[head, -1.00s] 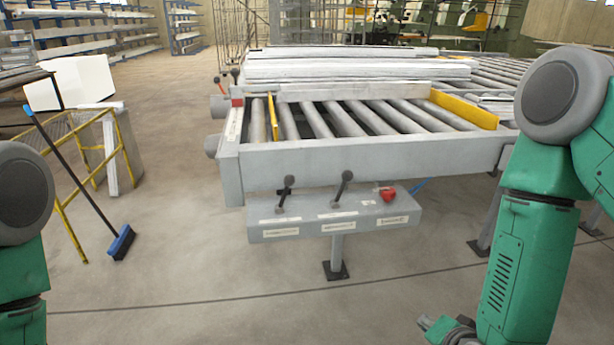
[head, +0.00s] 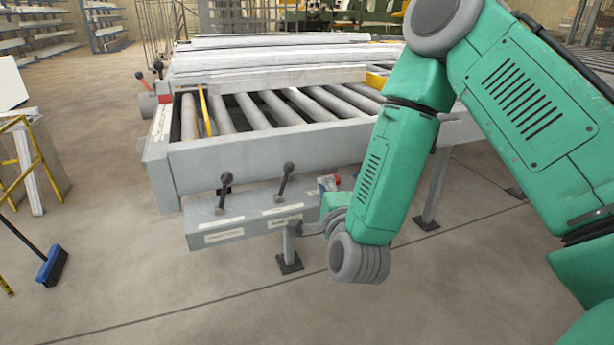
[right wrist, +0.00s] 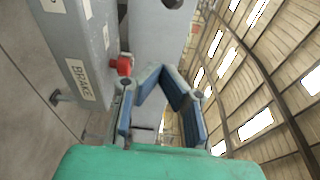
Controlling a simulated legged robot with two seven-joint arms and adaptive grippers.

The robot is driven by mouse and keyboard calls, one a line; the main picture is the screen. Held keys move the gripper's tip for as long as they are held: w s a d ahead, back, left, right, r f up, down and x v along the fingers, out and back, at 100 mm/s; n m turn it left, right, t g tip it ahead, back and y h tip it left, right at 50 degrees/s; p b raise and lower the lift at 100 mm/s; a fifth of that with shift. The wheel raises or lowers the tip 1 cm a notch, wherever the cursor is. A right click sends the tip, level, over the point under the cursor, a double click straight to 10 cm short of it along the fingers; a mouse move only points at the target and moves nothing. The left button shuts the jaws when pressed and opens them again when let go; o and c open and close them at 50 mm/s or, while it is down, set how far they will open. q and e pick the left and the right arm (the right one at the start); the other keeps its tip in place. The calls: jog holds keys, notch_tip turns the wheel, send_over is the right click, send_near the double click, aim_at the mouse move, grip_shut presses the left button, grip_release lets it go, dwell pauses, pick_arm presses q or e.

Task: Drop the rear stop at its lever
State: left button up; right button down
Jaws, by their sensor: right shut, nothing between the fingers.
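A grey control box (head: 235,233) under the front of the roller bench carries two black-knobbed levers, a left one (head: 223,190) and a middle one (head: 285,180), both upright. A red knob (head: 334,181) sits at its right end and also shows in the right wrist view (right wrist: 122,65), beside a label reading BRAKE (right wrist: 79,80). The other labels are too small to read. A yellow stop plate (head: 205,112) stands among the rollers at left; another (head: 375,80) is partly behind my arm. My right gripper (head: 326,186) is shut and empty near the red knob; contact cannot be told. It fills the wrist view's middle (right wrist: 160,78).
The bench frame (head: 265,150) rises just behind the levers. Long pale profiles (head: 270,60) lie across the bench. A support post (head: 289,250) stands below the box. A blue broom (head: 52,265) is at left. The floor in front is clear.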

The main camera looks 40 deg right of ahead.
aim_at(283, 182)
jog(key=x, duration=0.8)
jog(key=shift+w+d, duration=0.2)
jog(key=shift+d, duration=0.2)
jog(key=shift+w+a, duration=0.15)
jog(key=shift+w, duration=0.4)
jog(key=a, duration=0.3)
jog(key=shift+a+r+p, duration=0.15)
jog(key=shift+p, duration=0.2)
jog(key=shift+a, duration=0.3)
jog(key=shift+d, duration=0.2)
jog(key=shift+a, duration=0.1)
